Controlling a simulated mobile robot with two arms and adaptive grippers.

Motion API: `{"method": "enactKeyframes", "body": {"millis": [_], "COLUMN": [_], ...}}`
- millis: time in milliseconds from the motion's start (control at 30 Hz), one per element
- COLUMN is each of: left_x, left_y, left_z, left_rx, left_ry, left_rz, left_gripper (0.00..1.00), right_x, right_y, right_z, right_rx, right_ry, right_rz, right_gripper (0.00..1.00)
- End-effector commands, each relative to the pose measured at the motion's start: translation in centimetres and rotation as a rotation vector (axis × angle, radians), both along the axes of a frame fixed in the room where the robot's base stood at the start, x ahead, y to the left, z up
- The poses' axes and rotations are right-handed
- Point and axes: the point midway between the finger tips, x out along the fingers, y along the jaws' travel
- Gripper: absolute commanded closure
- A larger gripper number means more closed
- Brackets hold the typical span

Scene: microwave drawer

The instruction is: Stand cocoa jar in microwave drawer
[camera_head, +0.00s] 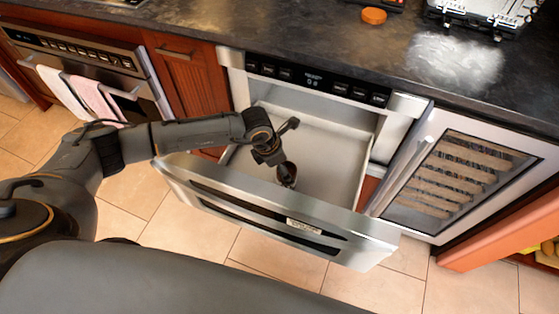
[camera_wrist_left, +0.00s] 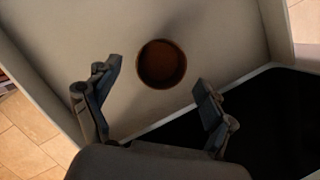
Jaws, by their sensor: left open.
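The cocoa jar (camera_head: 287,174) is a small dark, round jar inside the open microwave drawer (camera_head: 326,156), near its front panel. In the left wrist view the jar (camera_wrist_left: 162,64) shows as a brown disc with a dark rim on the pale drawer floor (camera_wrist_left: 215,30), and looks upright. My left gripper (camera_head: 277,160) reaches down into the drawer just over the jar. In the left wrist view its fingers (camera_wrist_left: 157,80) are spread apart, with the jar in front of the gap and no clear contact. The gripper partly hides the jar in the head view. My right gripper is not in view.
The drawer's steel front (camera_head: 270,207) stands pulled out over the tiled floor (camera_head: 275,258). The dark countertop (camera_head: 300,45) is above, with an orange round item (camera_head: 373,16) on it. A wine cooler (camera_head: 455,180) stands at right and an oven with towels (camera_head: 92,97) at left.

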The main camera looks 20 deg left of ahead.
Motion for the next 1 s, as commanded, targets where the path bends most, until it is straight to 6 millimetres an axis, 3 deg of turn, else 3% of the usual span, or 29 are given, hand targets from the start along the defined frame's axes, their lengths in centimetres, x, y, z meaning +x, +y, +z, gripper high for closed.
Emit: {"method": "enactKeyframes", "body": {"millis": [100,300,1000], "left_x": [-0.4,-0.7,-0.7], "left_y": [0.4,0.7,0.7], "left_z": [1.7,3.0,3.1], "left_rx": [0.000,0.001,0.001], "left_ry": [0.000,0.000,0.001], "left_rz": [-0.001,-0.001,0.000], "left_gripper": [0.17,0.17,0.17], "right_x": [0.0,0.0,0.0], "right_y": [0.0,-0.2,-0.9], "right_z": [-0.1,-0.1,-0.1], "right_rx": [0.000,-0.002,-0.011], "right_ry": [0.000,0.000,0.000], "right_rz": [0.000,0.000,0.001], "right_gripper": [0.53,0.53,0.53]}}
